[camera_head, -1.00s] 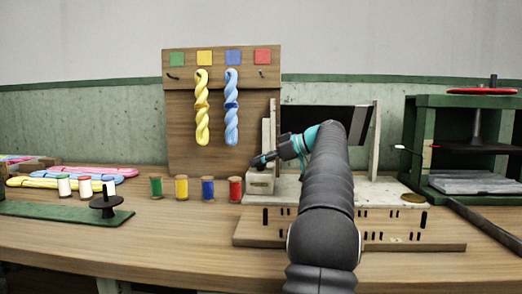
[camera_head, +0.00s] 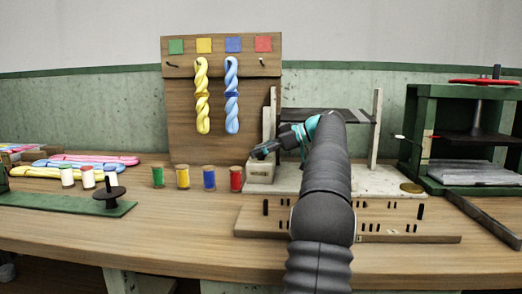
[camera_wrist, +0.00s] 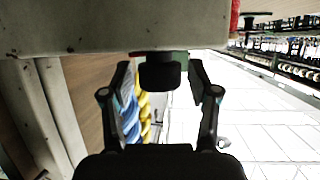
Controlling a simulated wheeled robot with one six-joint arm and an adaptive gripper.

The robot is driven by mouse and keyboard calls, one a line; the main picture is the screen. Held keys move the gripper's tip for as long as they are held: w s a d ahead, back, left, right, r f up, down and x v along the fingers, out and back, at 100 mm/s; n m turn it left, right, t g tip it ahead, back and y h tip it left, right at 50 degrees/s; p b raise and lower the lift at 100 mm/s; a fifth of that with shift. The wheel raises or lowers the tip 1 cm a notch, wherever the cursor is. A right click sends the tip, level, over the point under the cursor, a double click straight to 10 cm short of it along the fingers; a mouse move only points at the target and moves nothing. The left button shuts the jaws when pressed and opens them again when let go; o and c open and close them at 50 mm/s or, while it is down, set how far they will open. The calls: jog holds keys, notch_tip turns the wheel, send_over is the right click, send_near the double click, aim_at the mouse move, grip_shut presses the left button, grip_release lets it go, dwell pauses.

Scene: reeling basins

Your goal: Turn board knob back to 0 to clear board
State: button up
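The wooden rig (camera_head: 300,215) has a cream block (camera_head: 261,172) at its left front. The board (camera_head: 325,115) is a dark panel lying nearly flat between two upright posts. In the wrist view a dark knob (camera_wrist: 160,76) sticks out from the edge of a pale block (camera_wrist: 120,28). My gripper (camera_head: 259,153) is at the top of the cream block in the head view. In the wrist view my gripper (camera_wrist: 160,68) is open, one finger on each side of the knob, with a visible gap on both sides. Any mark or number on the knob is hidden.
Thread spools (camera_head: 209,178) stand left of the rig. A wooden rack (camera_head: 180,110) behind carries a yellow skein (camera_head: 202,95) and a blue skein (camera_head: 232,95). A green press (camera_head: 420,140) stands at the right. The front of the table (camera_head: 150,240) is clear.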

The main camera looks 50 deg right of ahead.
jog(key=shift+s, duration=0.1)
jog(key=h+b, duration=0.1)
jog(key=m+b, duration=0.1)
jog(key=b, duration=0.1)
jog(key=shift+f+t+h, duration=0.25)
jog(key=shift+t+h, duration=0.15)
jog(key=m+h+b, duration=0.1)
jog(key=m+b, duration=0.1)
jog(key=b, duration=0.1)
jog(key=shift+t+h, duration=0.3)
jog(key=shift+h, duration=0.1)
jog(key=m+h+b, duration=0.1)
jog(key=h, duration=0.1)
jog(key=m+h+b, duration=0.1)
jog(key=m+b, duration=0.1)
jog(key=shift+a+r+t+h, duration=0.1)
jog(key=shift+r+t+h, duration=0.1)
jog(key=shift+t+h, duration=0.2)
jog(key=shift+r+m+h, duration=0.15)
jog(key=shift+m+h, duration=0.85)
jog(key=m+h+p, duration=0.1)
jog(key=m+g+h+p, duration=0.1)
jog(key=m+h, duration=0.1)
jog(key=shift+r+h+p, duration=0.25)
jog(key=shift+h+p, duration=0.15)
jog(key=shift+f+m+g+h+p, duration=0.2)
jog(key=shift+m+g+h+p, duration=0.8)
jog(key=shift+m+h, duration=0.4)
